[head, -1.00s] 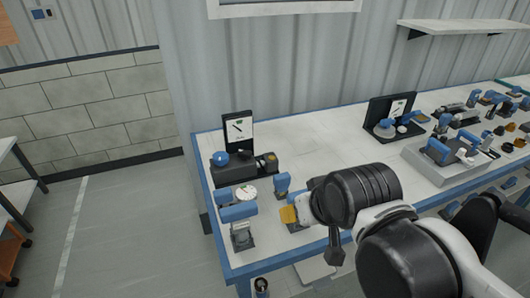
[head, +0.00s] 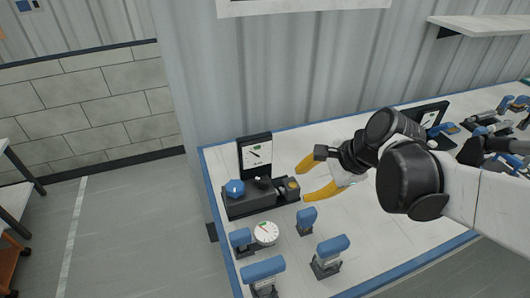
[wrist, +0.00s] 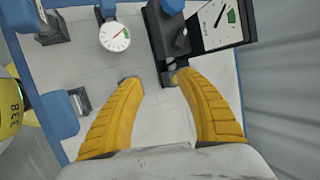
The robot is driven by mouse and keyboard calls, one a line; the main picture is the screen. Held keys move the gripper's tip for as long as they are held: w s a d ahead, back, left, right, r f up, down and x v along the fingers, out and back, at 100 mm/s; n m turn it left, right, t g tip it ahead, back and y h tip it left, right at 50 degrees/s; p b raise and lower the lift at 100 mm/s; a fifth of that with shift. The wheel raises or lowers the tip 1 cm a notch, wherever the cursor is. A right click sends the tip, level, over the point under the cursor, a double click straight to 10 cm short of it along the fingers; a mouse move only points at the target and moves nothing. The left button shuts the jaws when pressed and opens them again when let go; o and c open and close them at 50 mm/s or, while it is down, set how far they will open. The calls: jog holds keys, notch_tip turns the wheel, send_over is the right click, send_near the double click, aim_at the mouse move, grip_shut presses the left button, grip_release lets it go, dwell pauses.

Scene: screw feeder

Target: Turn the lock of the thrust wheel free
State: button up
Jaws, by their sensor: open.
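The black feeder unit (head: 240,207) stands at the far left corner of the table. A blue faceted wheel (head: 235,188) sits on its left part, perhaps the thrust wheel. A small black knob (head: 263,182), perhaps the lock, is right of it; a black lever-like part (wrist: 181,39) shows in the wrist view. A yellow-topped block (head: 292,184) is at the unit's right end. My gripper (head: 303,184) is open and empty, its yellow fingers pointing left at that end. In the wrist view my gripper (wrist: 153,79) has its right fingertip close to the unit's end; contact cannot be told.
A dial panel (head: 255,155) stands behind the unit. In front are a round white gauge (head: 265,233) and several blue-topped devices (head: 329,256). The white tabletop (head: 385,235) is bare to the right of these. More equipment (head: 480,128) stands at the far right.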

aim_at(268, 181)
jog(key=w+a+f+m+y+b, duration=0.1)
jog(key=w+a+f+m, duration=0.3)
jog(key=w+a+f+m+y+b, duration=0.1)
jog(key=w+a+f+m+y, duration=0.1)
jog(key=w+a+f+m, duration=0.1)
jog(key=shift+w+a+f+m+g+b, duration=0.4)
jog(key=shift+w+a+f, duration=0.4)
jog(key=shift+a, duration=0.25)
grip_shut()
